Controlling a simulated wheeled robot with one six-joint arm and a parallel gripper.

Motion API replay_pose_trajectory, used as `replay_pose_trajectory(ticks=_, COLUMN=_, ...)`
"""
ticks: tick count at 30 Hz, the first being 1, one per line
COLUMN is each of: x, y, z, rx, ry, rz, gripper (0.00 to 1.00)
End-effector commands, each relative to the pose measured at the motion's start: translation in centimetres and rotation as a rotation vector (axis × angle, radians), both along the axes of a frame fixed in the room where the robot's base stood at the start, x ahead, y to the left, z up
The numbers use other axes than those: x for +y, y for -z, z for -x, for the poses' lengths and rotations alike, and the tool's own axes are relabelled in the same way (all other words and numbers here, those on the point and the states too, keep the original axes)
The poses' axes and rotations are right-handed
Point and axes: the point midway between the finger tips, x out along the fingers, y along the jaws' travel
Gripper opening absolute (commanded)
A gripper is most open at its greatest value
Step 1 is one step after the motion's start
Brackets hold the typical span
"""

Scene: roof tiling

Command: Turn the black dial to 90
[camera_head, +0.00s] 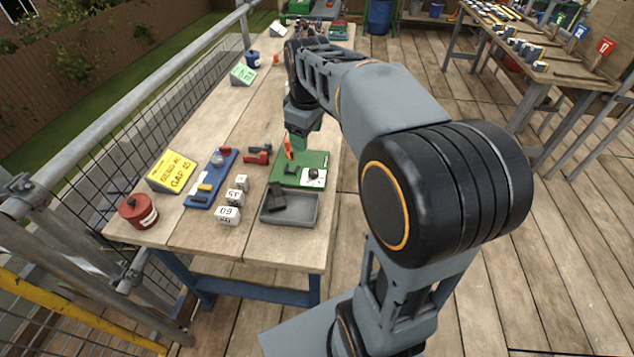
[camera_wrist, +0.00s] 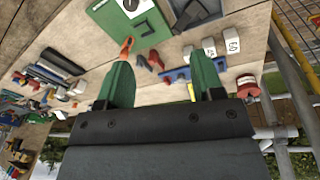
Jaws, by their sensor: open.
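The black dial (camera_head: 313,174) sits on a white plate at the near right corner of a green board (camera_head: 290,182) on the workbench. In the wrist view the dial (camera_wrist: 131,4) is at the top edge, partly cut off, so its setting cannot be read. My gripper (camera_head: 298,138) is above the bench at the far end of the green board, apart from the dial. In the wrist view my gripper (camera_wrist: 163,78) shows two green fingers spread wide with nothing between them.
A grey tray (camera_head: 291,221) with a dark block is just nearer than the board. Number cubes (camera_head: 227,215), a blue rack (camera_head: 211,192), a yellow sign (camera_head: 172,173) and a red pot (camera_head: 138,210) lie to the left. An orange-handled tool (camera_head: 288,150) is by the board's far edge.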

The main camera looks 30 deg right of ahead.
Motion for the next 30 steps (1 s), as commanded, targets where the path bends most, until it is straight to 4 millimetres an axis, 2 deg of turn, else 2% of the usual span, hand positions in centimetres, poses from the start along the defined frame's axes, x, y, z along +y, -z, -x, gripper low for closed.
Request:
replay_pose_trajectory(ticks=1, x=-1.0, y=2.6, z=-1.8, rx=0.032, ry=-0.062, rz=0.007, gripper=0.61)
replay_pose_trajectory(ticks=6, x=-3.7, y=5.8, z=-5.8, rx=0.105, ry=-0.259, rz=0.015, gripper=0.61)
replay_pose_trajectory(ticks=9, x=-4.7, y=7.1, z=-7.2, rx=0.130, ry=-0.335, rz=0.014, gripper=0.61)
replay_pose_trajectory(ticks=17, x=-5.6, y=10.0, z=-8.3, rx=0.154, ry=-0.409, rz=0.009, gripper=0.61)
replay_pose_trajectory(ticks=30, x=-5.5, y=18.1, z=-8.2, rx=0.154, ry=-0.408, rz=0.009, gripper=0.61)
